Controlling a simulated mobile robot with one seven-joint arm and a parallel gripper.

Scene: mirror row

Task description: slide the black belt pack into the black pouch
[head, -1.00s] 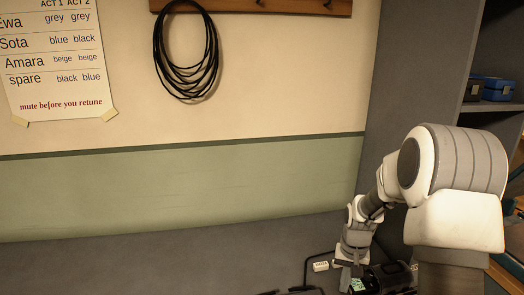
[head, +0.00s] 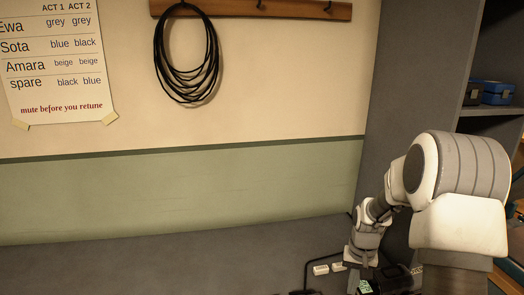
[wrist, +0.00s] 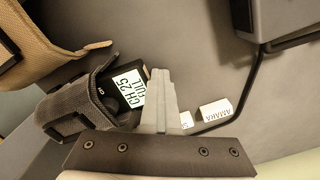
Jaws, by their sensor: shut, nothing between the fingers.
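The black pouch (wrist: 75,112) lies on the grey counter at left in the wrist view; its dark shape shows at the bottom of the head view (head: 398,272). The black belt pack (wrist: 108,86) sits part-way in the pouch's mouth, its white "CH 25 FULL" label (wrist: 130,87) outside. How deep it sits is hidden. My gripper (wrist: 162,84) is shut and empty, its fingers beside the pack's outer end; contact cannot be told. In the head view my gripper (head: 362,264) is low, beside the pack's label (head: 365,287).
A tan pouch (wrist: 65,35) lies close beyond the black one. White name tags, one reading AMARA (wrist: 214,110), lie right of my fingers. A black bent rod or cable (wrist: 245,92) runs at right. The grey counter (head: 150,270) is clear at left in the head view.

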